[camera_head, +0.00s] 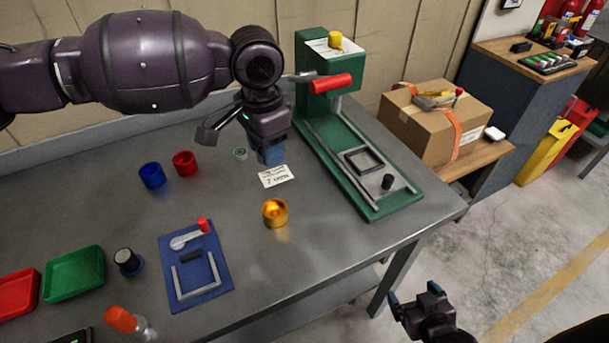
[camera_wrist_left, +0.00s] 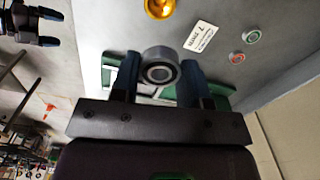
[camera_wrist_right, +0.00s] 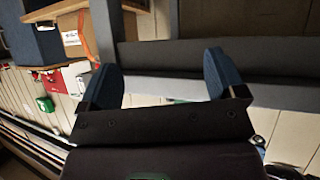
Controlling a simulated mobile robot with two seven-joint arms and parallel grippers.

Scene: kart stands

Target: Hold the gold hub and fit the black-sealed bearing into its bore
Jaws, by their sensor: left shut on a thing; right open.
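The gold hub (camera_head: 275,213) stands on the grey table near its front right, with nothing gripping it. It also shows at the top of the left wrist view (camera_wrist_left: 159,8). My left gripper (camera_head: 271,155) is above the table, behind the hub. In the left wrist view it is shut on a bearing (camera_wrist_left: 160,72) with a bright outer ring and a dark seal face. The head view does not show this bearing clearly. My right gripper (camera_head: 414,296) is open and empty, off the table's front right edge. Its fingers also show apart in the right wrist view (camera_wrist_right: 164,78).
A green-ringed bearing (camera_head: 240,153) and a red-ringed one (camera_wrist_left: 237,58) lie near a white label card (camera_head: 274,176). Blue (camera_head: 152,175) and red (camera_head: 185,163) cups stand left. A green press (camera_head: 340,150) stands right. A blue fixture (camera_head: 196,268) lies front left.

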